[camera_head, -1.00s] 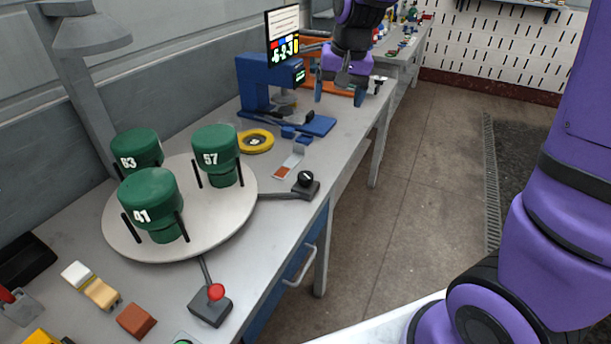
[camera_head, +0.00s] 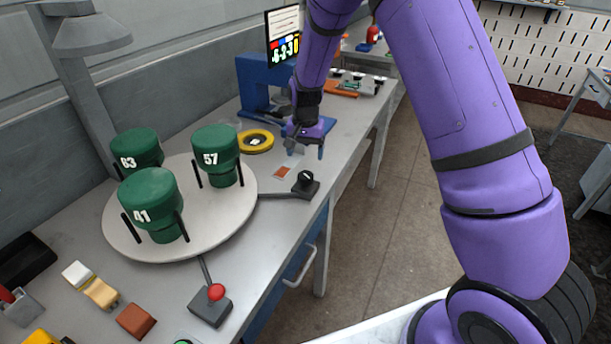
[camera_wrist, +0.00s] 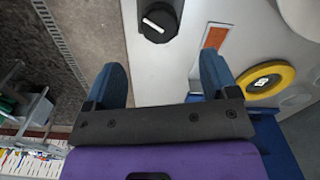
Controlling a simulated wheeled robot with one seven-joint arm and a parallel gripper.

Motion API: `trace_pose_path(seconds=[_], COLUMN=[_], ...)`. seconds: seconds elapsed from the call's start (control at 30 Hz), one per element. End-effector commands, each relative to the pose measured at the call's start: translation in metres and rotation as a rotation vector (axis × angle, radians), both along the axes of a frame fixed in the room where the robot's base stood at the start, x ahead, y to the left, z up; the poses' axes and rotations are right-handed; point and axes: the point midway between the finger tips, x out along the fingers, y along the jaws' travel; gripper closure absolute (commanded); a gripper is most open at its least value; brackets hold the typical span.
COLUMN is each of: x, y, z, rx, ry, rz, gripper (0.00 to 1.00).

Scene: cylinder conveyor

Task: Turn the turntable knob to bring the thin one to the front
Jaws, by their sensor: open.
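The round light-grey turntable (camera_head: 215,222) carries green cylinders marked 63 (camera_head: 138,149), 57 (camera_head: 216,146) and 41 (camera_head: 150,190). Cylinder 41 is at the near side, 57 at the right, 63 at the back left. The black knob (camera_head: 305,178) with a white pointer line sits on a small box at the table's right edge, joined by a bar to the turntable. It also shows in the wrist view (camera_wrist: 158,23). My gripper (camera_head: 306,153) is open and empty, above the table and behind the knob. In the wrist view my gripper's fingers (camera_wrist: 164,80) are spread apart, with the knob ahead of them.
A yellow ring (camera_head: 256,141) and a blue machine (camera_head: 258,83) are near my gripper. Small blocks (camera_head: 136,320) lie at the front left. The floor right of the table is clear.

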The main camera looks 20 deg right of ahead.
Motion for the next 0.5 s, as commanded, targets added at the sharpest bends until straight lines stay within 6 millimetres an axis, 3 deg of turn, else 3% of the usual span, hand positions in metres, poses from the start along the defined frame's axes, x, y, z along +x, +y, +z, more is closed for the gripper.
trace_pose_path(seconds=[0.3, 0.5], x=[-0.001, -0.001], y=[-0.001, 0.000], z=[-0.057, -0.081], rx=[0.000, 0.000], ry=[0.004, 0.002], rz=[0.000, 0.000], gripper=[0.20, 0.20])
